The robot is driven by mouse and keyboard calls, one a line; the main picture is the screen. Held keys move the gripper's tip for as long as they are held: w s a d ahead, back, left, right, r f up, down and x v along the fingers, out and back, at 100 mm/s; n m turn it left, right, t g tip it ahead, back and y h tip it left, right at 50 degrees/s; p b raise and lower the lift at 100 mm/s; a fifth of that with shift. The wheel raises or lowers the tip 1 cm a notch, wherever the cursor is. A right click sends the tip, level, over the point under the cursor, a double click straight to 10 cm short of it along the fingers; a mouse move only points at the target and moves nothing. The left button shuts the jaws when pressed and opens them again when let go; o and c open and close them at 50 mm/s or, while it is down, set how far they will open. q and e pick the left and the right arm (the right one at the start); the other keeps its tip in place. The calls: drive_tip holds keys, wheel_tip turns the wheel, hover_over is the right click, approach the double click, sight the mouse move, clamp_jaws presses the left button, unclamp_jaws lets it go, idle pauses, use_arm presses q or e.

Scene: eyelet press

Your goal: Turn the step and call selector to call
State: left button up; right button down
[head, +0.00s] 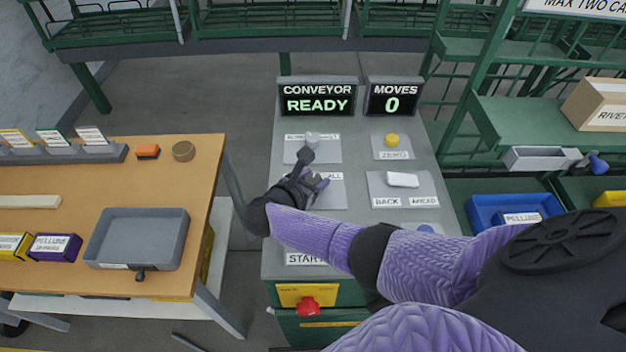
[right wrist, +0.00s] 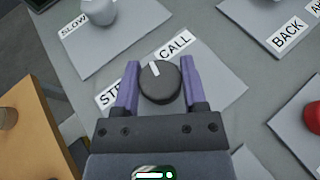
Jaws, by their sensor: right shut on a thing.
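The step and call selector is a round black knob (right wrist: 160,84) with a white pointer line, on a light plate (right wrist: 212,92) in the right wrist view. The label behind it reads STEP, partly covered, at left and CALL at right. The pointer line faces the label between the two words. My right gripper (right wrist: 159,80) is shut on the knob, one purple finger on each side. In the head view my right gripper (head: 315,184) is over the selector's plate and hides the knob. My left gripper is not in view.
The grey panel also carries a grey knob (head: 312,139), a yellow button (head: 391,140) marked ZERO and a white BACK/AHEAD switch (head: 402,180). Displays read CONVEYOR READY (head: 318,97) and MOVES 0 (head: 393,97). A wooden table (head: 70,178) stands at left.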

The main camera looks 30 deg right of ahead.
drive_tip(key=m+g+h+b, duration=0.1)
drive_tip(key=m+g+b, duration=0.2)
drive_tip(key=shift+f+g, duration=0.15)
drive_tip(key=shift+g, duration=0.25)
drive_tip(key=shift+m+g+b, duration=0.45)
drive_tip(key=shift+m+g, duration=0.25)
drive_tip(key=shift+m, duration=0.1)
drive_tip(key=shift+r, duration=0.2)
drive_tip(key=shift+c, duration=0.7)
unclamp_jaws()
